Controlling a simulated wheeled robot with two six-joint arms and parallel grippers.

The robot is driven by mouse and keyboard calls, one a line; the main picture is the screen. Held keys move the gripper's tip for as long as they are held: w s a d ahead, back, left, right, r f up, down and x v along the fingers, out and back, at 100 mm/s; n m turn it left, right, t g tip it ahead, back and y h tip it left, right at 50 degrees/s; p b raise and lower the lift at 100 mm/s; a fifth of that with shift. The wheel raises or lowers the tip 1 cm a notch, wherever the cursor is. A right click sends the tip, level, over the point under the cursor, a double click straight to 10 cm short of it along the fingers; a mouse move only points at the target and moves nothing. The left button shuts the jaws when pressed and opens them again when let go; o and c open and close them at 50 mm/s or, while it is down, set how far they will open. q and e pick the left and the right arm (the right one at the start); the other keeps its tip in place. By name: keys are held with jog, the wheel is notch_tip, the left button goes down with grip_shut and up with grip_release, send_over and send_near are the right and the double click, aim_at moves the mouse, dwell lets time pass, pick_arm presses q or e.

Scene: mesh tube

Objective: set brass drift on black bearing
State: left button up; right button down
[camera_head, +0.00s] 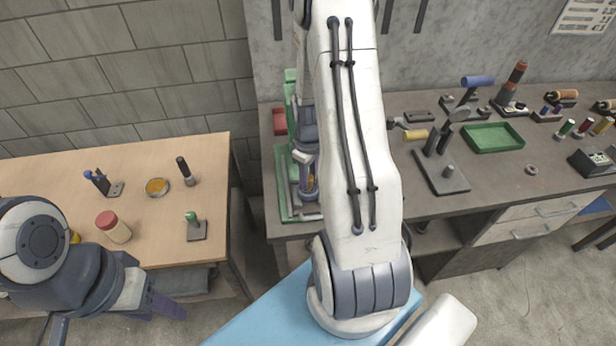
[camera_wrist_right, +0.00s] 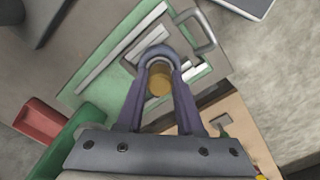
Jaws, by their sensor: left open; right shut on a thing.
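The brass drift (camera_wrist_right: 160,80) shows as a round brass end between the fingers of my right gripper (camera_wrist_right: 160,58) in the right wrist view. The gripper is shut on it, above the grey plate of a green press (camera_wrist_right: 98,68). In the head view the brass drift (camera_head: 310,183) is a small patch at my right gripper (camera_head: 307,190), partly hidden by the arm. I cannot make out the black bearing; the gripper and drift cover part of the plate. My left gripper (camera_head: 165,308) is open and empty, low in front of the wooden table.
The green press (camera_head: 282,180) stands at the left end of the grey bench (camera_head: 400,170), with a red box (camera_head: 279,121) beside it. A green tray (camera_head: 493,138) and a tool stand (camera_head: 440,172) are to the right. The wooden table (camera_head: 60,190) holds a red-lidded jar (camera_head: 114,227).

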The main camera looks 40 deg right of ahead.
jog(key=shift+f+b, duration=0.3)
jog(key=shift+f, duration=0.15)
jog(key=shift+c, duration=2.3)
grip_release()
notch_tip(320, 180, up, 10)
jog(key=shift+r+b, duration=0.25)
jog(key=shift+b, duration=0.55)
jog(key=s+a+r+n, duration=0.1)
jog(key=a+r, duration=0.1)
jog(key=a, duration=0.8)
jog(key=s+a+r+n, duration=0.2)
jog(key=a, duration=0.9)
jog(key=s+a+n+y+b, duration=0.1)
jog(key=s+a, duration=0.9)
jog(key=s, duration=0.3)
jog(key=shift+r+n+b, duration=0.3)
jog(key=shift+r, duration=0.15)
